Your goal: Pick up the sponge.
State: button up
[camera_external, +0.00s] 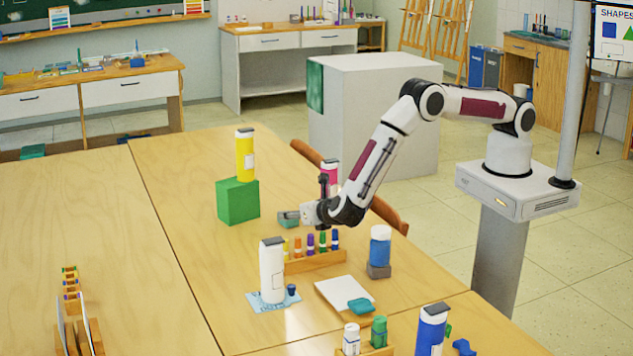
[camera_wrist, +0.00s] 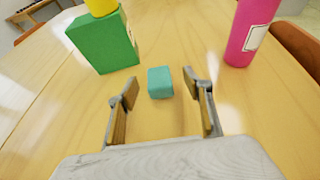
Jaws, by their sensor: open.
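The teal sponge (camera_wrist: 160,82) is a small block on the wooden table, seen in the wrist view ahead of my palm and between the two fingertip lines. Bare tabletop shows on both sides of it, and neither finger visibly touches it. My gripper (camera_wrist: 160,90) is open and empty, with one finger to the left and one to the right. In the external view my gripper (camera_external: 300,215) is low over the table, and the sponge (camera_external: 287,219) shows at its left end, partly hidden by it. The exact height of the fingers is hard to tell.
A green block (camera_wrist: 103,40) bearing a yellow bottle (camera_external: 245,155) stands left and beyond. A pink bottle (camera_wrist: 250,30) stands right. A marker rack (camera_external: 315,262), a white bottle (camera_external: 272,270) and a second teal block (camera_external: 361,305) on a white sheet are nearer the external camera.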

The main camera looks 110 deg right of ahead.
jog(key=shift+x, duration=1.15)
jog(key=shift+w+x, duration=0.1)
jog(key=shift+x, duration=1.25)
jog(key=shift+w+x, duration=0.15)
jog(key=shift+x, duration=1.15)
jog(key=shift+a, duration=0.1)
jog(key=c, duration=0.9)
